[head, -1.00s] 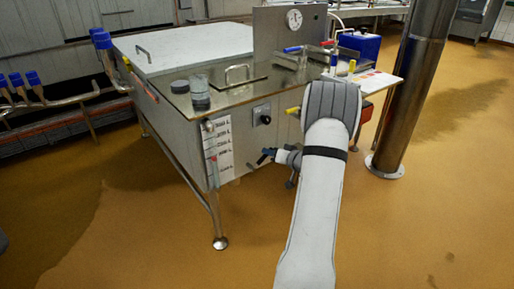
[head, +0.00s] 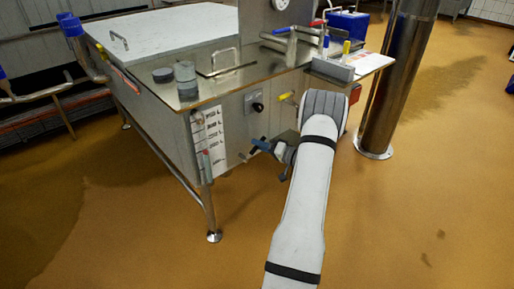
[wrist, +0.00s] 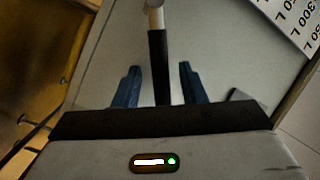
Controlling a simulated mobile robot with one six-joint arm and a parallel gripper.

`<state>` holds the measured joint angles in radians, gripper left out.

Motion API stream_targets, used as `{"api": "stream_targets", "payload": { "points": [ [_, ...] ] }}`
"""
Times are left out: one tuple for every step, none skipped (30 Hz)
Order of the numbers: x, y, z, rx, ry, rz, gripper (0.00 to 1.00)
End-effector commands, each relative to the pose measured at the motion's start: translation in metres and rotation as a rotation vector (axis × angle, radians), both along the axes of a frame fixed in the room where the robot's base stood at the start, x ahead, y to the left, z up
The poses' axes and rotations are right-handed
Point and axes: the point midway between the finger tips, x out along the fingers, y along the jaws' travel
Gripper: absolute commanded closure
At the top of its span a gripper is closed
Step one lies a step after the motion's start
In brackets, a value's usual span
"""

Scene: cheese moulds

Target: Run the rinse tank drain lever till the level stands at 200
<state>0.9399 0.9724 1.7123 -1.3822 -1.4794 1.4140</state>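The rinse tank (head: 165,115) is a steel box on legs with a white lid. On its front is a white level scale (head: 208,140) with litre marks; a gauge tube runs beside it, and I cannot read the level. Part of the scale (wrist: 292,20) shows at the upper right of the wrist view. A lever with a black grip (wrist: 158,65) and pale metal stem stands between the two blue fingers of my gripper (wrist: 160,86). Gaps show on both sides, so my gripper is open around it. In the head view my gripper (head: 261,146) is low at the tank front.
A yellow-handled valve (head: 286,96) and a black knob (head: 258,107) are on the tank front above my gripper. Grey cylinders (head: 186,75) stand on the tank top. A steel column (head: 392,85) rises at the right. The floor in front is clear.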

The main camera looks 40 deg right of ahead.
Motion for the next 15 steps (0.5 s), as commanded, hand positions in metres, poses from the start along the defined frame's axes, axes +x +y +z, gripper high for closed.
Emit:
{"api": "stream_targets", "payload": {
  "points": [
    [0.0048,0.0027,-0.001,-0.001,0.0,0.002,0.63],
    [0.0066,0.0036,-0.0006,-0.001,-0.001,0.001,0.63],
    [0.0083,0.0042,-0.0003,-0.001,-0.001,0.001,0.63],
    [0.0092,0.0045,0.0,-0.001,0.0,0.001,0.63],
    [0.0097,0.0047,0.0003,-0.001,0.0,0.001,0.63],
    [0.0102,0.0049,0.0005,-0.001,0.0,0.001,0.63],
    [0.0103,0.005,0.0006,-0.001,0.0,0.001,0.63],
    [0.0103,0.005,0.0007,-0.001,0.0,0.001,0.63],
    [0.0103,0.0051,0.0008,-0.001,0.0,0.001,0.63],
    [0.0103,0.0052,0.0007,-0.001,0.0,0.001,0.63],
    [0.0103,0.0052,0.0008,-0.001,0.0,0.001,0.63],
    [0.0102,0.0053,0.0008,-0.001,0.0,0.001,0.64],
    [0.0103,0.0053,0.0008,-0.001,0.0,0.001,0.67],
    [0.0103,0.0055,0.0008,-0.001,0.0,0.001,0.69],
    [0.0103,0.0056,0.0007,-0.001,-0.001,0.001,0.72]
  ]
}}
